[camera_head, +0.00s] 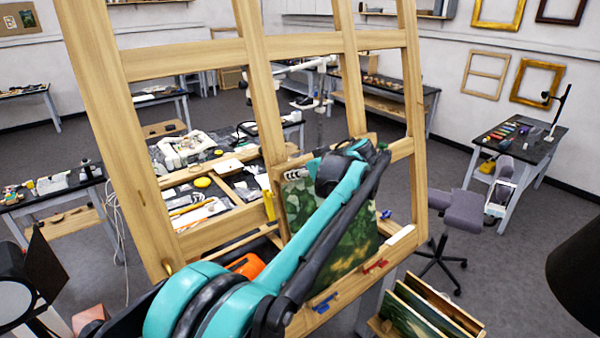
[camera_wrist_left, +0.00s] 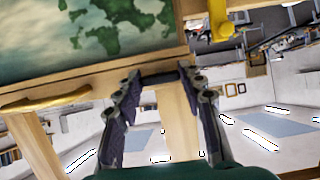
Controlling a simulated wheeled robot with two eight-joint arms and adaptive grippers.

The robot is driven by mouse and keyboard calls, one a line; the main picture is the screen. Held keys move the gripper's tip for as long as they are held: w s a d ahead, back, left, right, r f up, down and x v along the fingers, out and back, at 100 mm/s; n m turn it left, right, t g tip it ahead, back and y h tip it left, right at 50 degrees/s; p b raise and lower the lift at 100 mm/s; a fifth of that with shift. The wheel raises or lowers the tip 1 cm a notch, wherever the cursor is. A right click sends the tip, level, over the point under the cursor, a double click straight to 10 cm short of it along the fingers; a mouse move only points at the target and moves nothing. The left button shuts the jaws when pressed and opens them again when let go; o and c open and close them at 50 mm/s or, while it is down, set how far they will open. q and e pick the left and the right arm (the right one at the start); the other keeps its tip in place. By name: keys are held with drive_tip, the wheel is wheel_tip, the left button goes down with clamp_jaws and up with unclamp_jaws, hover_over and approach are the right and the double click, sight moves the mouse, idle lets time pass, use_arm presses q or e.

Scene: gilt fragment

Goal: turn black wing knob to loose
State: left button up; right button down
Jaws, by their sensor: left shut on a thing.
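In the left wrist view, a dark bar, which looks like the black wing knob (camera_wrist_left: 160,77), lies crosswise against the wooden easel bar (camera_wrist_left: 150,98). My left gripper (camera_wrist_left: 163,82) has a finger at each end of it and is shut on it. Which way the wings point on the knob's scale cannot be read. In the head view, my teal left arm reaches up across the wooden easel (camera_head: 258,90), and its wrist hides the knob and fingertips. A green landscape painting (camera_head: 345,240) stands on the easel; it also shows in the left wrist view (camera_wrist_left: 60,35). My right gripper is out of view.
A yellow clamp (camera_wrist_left: 221,20) is beside the painting. Red (camera_head: 375,266) and blue (camera_head: 325,303) pieces sit on the easel's lower ledge. Framed canvases (camera_head: 425,305) stand below right, near a grey stool (camera_head: 458,212). Cluttered tables are behind; open floor lies right.

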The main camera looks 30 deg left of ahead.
use_arm(q)
drive_tip(key=o, duration=1.2)
drive_tip(key=shift+c, duration=0.2)
drive_tip(key=v, duration=1.2)
